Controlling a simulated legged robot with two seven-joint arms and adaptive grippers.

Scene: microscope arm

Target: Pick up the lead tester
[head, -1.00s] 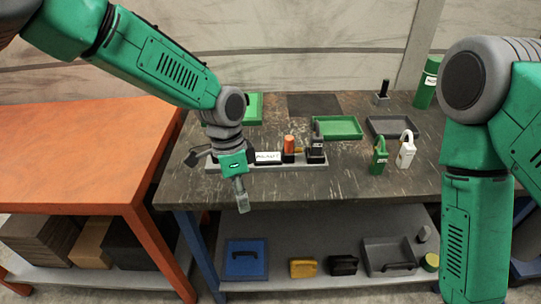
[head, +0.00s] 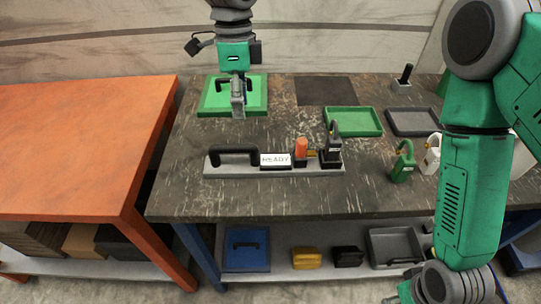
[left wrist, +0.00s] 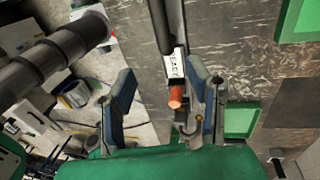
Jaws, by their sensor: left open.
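What looks like the lead tester is a long grey bar (head: 225,172) on the table, with a black handle (head: 233,152), a white READY label (head: 275,160), an orange knob (head: 301,148) and a black block at its right end. My left gripper (head: 238,112) points down, open and empty, apart from the bar and in line with its handle end. In the left wrist view the gripper's fingers (left wrist: 162,75) are spread, with the READY label (left wrist: 175,65) and orange knob (left wrist: 176,97) showing between them. Only part of my right gripper (head: 400,292) shows, low at the right.
A green square lid or panel with a black handle (head: 258,92) lies behind my left gripper. A green tray (head: 353,121) and a dark tray (head: 413,122) lie at the back. A green padlock-like item (head: 403,162) stands right of the bar. Bare tabletop lies in front.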

